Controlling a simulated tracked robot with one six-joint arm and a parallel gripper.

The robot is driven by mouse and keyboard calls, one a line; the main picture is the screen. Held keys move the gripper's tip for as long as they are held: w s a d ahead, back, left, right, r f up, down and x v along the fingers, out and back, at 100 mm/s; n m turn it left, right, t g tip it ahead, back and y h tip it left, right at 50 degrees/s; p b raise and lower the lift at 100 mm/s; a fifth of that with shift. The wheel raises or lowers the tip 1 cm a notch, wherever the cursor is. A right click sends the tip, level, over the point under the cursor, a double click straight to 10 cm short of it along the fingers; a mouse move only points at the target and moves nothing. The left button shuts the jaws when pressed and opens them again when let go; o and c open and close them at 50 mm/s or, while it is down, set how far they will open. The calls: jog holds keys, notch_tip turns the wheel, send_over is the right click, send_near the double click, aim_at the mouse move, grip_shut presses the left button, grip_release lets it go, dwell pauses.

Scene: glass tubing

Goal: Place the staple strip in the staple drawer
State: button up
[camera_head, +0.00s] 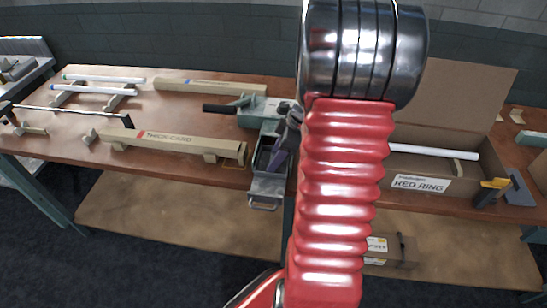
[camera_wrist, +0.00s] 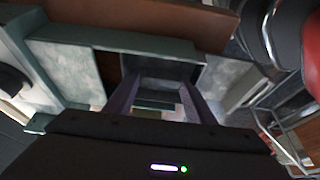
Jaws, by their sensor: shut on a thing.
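The green stapling machine (camera_head: 262,108) stands near the table's front edge, with a black lever to its left. Its staple drawer (camera_head: 268,190) is pulled out below it, with a wire handle at the front. My gripper (camera_head: 277,162) is at the drawer, its dark purple fingers pointing down by the drawer's opening. In the wrist view, my gripper (camera_wrist: 158,100) has its two fingers some way apart. It is shut on the staple strip, which is dark and hard to make out between the fingers. Whether the strip touches the drawer floor cannot be told.
My red arm hides the table right of the machine. A long THICK-CARD box (camera_head: 172,143) lies on stands to the left. A RED RING box (camera_head: 418,182) holding a white tube is at the right. A yellow-and-black tool (camera_head: 491,190) stands near the right front edge.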

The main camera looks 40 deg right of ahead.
jog(key=o, duration=0.8)
jog(key=shift+f, duration=0.1)
jog(key=shift+c, duration=0.2)
jog(key=v, duration=1.2)
